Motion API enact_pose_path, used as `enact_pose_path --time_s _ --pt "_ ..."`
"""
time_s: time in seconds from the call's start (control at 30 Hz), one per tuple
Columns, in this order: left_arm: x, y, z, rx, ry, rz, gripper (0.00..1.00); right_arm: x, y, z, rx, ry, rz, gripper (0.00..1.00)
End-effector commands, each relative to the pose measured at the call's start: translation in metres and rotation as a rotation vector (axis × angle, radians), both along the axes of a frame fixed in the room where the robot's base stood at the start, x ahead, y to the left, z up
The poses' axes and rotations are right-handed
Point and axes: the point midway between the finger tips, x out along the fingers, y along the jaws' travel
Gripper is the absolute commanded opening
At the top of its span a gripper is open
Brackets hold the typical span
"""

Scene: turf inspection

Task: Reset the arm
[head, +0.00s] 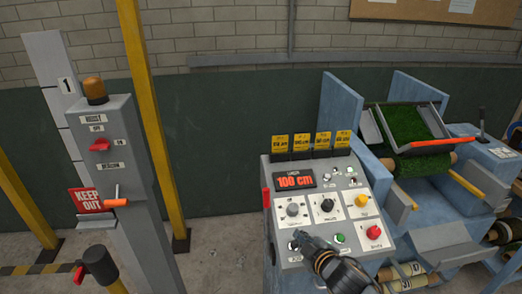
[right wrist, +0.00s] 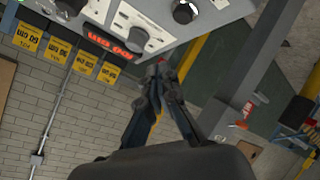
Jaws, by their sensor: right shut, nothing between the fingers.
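My right gripper (head: 299,238) is shut and empty. In the head view it comes up from the bottom and its tips are over the lower left of the control panel (head: 284,262), close to the panel face; I cannot tell if they touch it. In the right wrist view the closed fingers (right wrist: 160,72) point up towards the panel's edge (right wrist: 143,38). My right forearm hides part of the lower panel. My left gripper is in neither view.
The panel has a red "100 cm" display (head: 294,181), several knobs and yellow tags (head: 301,142). A blue machine with a green turf roll (head: 407,125) stands right. A grey hoist post (head: 105,145) and yellow poles (head: 150,100) stand left.

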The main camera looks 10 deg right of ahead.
Motion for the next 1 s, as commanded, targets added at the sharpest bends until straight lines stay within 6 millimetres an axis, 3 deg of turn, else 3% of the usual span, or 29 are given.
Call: enact_pose_path --time_s 0.07,0.17,0.4,0.6,0.93,1.0 --pt "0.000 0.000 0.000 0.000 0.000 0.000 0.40 -0.009 0.003 -0.005 0.022 0.026 -0.016 0.00" --pt "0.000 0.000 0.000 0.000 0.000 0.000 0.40 -0.039 0.007 -0.019 0.089 0.116 -0.078 0.00" --pt "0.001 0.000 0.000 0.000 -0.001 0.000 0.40 -0.155 -0.004 -0.056 0.281 0.457 -0.346 0.00" --pt "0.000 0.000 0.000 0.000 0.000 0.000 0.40 -0.224 -0.017 -0.067 0.352 0.641 -0.503 0.00" --pt "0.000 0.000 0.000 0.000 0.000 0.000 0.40 -0.314 -0.033 -0.068 0.415 0.861 -0.704 0.00" --pt "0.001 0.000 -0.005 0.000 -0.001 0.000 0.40 -0.309 -0.032 -0.089 0.408 0.867 -0.703 0.00"
